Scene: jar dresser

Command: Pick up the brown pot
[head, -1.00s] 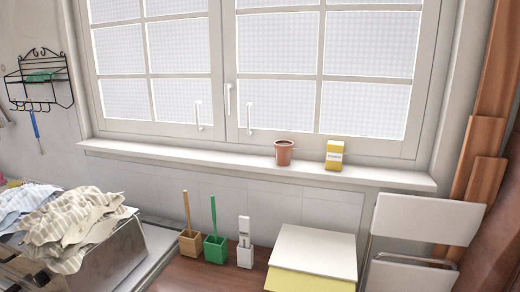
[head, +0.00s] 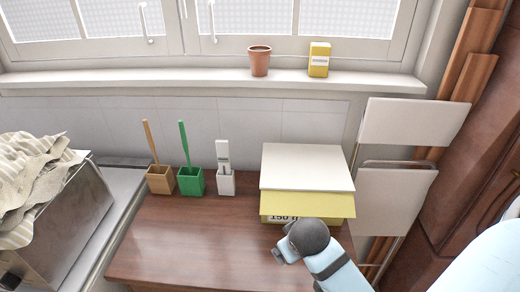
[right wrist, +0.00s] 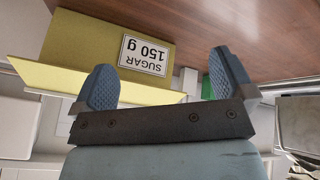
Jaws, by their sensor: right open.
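The brown pot (head: 260,61) stands upright on the window sill, left of a yellow packet, in the head view. It does not show in the right wrist view. My right arm comes in from the lower right of the head view, with its gripper (head: 283,252) low in front of the yellow sugar box and well below the sill. In the right wrist view the right gripper (right wrist: 165,82) is open, its two blue fingers wide apart with nothing between them. My left gripper is not in view.
The yellow packet (head: 319,60) stands close right of the pot on the sill (head: 190,83). The sugar box (head: 307,167) with a white lid is on the brown dresser (head: 200,240). Brown, green and white holders (head: 226,180) stand left of it. A folding chair (head: 400,125) is at right.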

